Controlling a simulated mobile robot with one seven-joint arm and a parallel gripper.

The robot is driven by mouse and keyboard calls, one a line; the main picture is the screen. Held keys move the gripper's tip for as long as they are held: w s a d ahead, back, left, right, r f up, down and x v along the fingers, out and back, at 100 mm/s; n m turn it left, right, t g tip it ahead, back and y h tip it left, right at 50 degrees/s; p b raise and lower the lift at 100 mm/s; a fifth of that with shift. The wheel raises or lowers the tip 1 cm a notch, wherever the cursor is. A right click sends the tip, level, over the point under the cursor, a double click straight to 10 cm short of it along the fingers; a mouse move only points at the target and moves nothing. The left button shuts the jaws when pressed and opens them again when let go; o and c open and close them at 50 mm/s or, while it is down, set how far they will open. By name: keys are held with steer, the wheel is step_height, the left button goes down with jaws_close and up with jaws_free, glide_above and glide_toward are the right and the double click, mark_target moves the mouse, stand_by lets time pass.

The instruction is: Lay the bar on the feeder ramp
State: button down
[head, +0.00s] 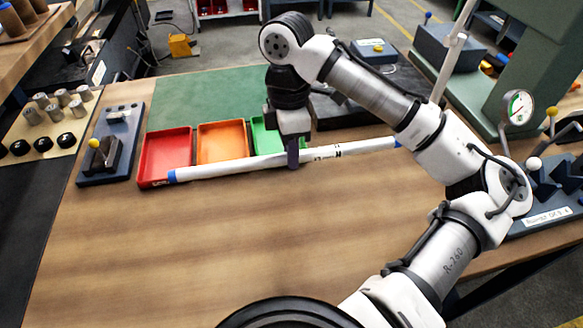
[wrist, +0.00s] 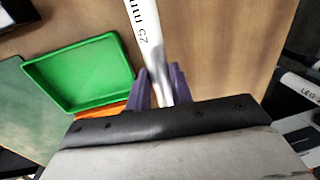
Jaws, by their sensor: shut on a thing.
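The bar (head: 230,166) is long and white with blue ends, and lies level across the head view above the bench. My gripper (head: 292,157) points down and is shut on it near its middle. In the wrist view the purple fingers of my gripper (wrist: 160,88) stand on both sides of the bar (wrist: 146,35), which has "25 mm" printed on it. I cannot tell the gap between bar and bench. I cannot pick out the feeder ramp in either view.
Red (head: 165,143), orange (head: 222,128) and green (head: 265,150) trays lie just behind the bar. A blue fixture (head: 100,170) stands left; a gauge (head: 518,107) and a green machine column (head: 535,50) stand right. The front of the wooden bench (head: 170,250) is clear.

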mark_target(292, 184)
steer(key=shift+f, duration=3.15)
steer(key=shift+f, duration=0.1)
steer(key=c, duration=1.2)
jaws_free()
steer(key=shift+c, duration=0.2)
